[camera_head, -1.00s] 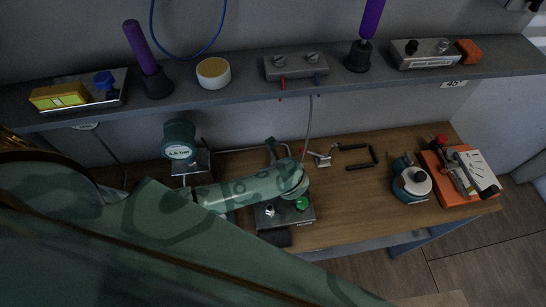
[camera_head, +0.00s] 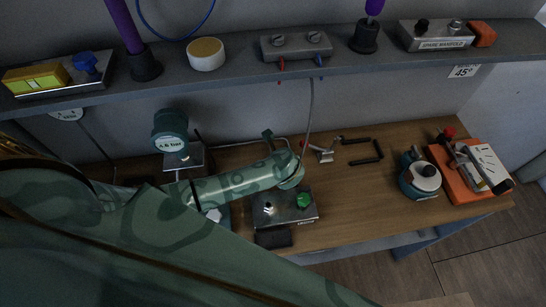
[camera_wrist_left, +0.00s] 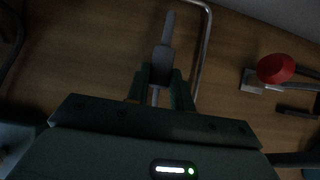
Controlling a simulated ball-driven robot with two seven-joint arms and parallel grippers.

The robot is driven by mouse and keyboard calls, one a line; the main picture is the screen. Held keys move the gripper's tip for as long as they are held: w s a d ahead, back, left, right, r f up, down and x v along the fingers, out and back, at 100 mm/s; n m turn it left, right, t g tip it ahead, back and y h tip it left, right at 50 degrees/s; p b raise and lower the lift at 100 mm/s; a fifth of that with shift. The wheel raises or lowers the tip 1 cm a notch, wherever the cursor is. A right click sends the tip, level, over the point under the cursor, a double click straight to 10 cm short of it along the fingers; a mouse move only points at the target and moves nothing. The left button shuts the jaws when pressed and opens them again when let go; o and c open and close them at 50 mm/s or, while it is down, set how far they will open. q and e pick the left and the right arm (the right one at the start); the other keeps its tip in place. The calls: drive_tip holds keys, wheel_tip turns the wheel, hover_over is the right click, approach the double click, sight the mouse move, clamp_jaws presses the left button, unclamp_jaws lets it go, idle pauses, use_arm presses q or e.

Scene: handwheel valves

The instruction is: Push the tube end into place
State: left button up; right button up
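My left arm comes in from the left in the head view and ends over the bench, with the left gripper mostly hidden behind its wrist. In the left wrist view my left gripper (camera_wrist_left: 161,82) has its fingers close on both sides of a grey stepped piece (camera_wrist_left: 163,62), which looks held. The piece has a narrow grey tip pointing away and a thin light rod running back between the fingers. I cannot tell for sure that it is the tube end. A bent shiny metal tube (camera_wrist_left: 207,45) runs just right of it, apart from it. My right gripper is not in view.
A metal block with a green button (camera_head: 303,200) sits below the arm. A gauge (camera_head: 170,130) stands to its left. A red-tipped clamp (camera_head: 326,152), black handle (camera_head: 372,150), round device (camera_head: 420,178) and orange base (camera_head: 470,185) lie right. A shelf (camera_head: 230,82) runs above.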

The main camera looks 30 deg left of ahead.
use_arm(q)
drive_tip(key=shift+r, duration=0.25)
wheel_tip(320, 180, up, 6)
drive_tip(key=p, duration=0.5)
drive_tip(key=shift+f, duration=0.2)
drive_tip(key=shift+f, duration=0.1)
wheel_tip(320, 180, down, 6)
drive_tip(key=b, duration=0.5)
drive_tip(key=p+v, duration=0.4)
drive_tip(key=shift+r, duration=0.2)
clamp_jaws()
drive_tip(key=shift+s+d+r+p, duration=0.25)
drive_tip(key=shift+r+p, duration=0.1)
drive_tip(key=shift+p, duration=0.1)
